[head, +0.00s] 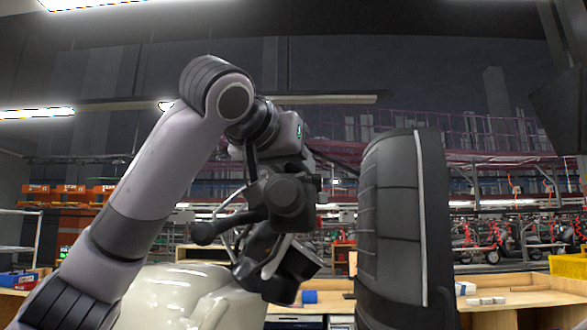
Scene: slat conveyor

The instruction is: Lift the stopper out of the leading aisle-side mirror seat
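A cream scooter body (175,298) fills the lower middle. A black handlebar grip (212,231) and a thin silver lever show just above it. My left arm comes in from the left, and my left gripper (285,198) is over the handlebar area. Its dark parts overlap the black handlebar parts (292,268), so I cannot tell if they touch. I cannot make out its fingertips or whether it holds anything. The mirror seat and the stopper cannot be picked out; the gripper and wrist cover that area. My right gripper is not in view.
A large dark padded body, probably my own arm, stands close at the right and blocks the view behind it. Wooden workbenches (525,292) cross behind, with a yellow crate (568,262) at the right. Orange bins (70,194) stand at the far left. More scooters (490,245) stand farther back.

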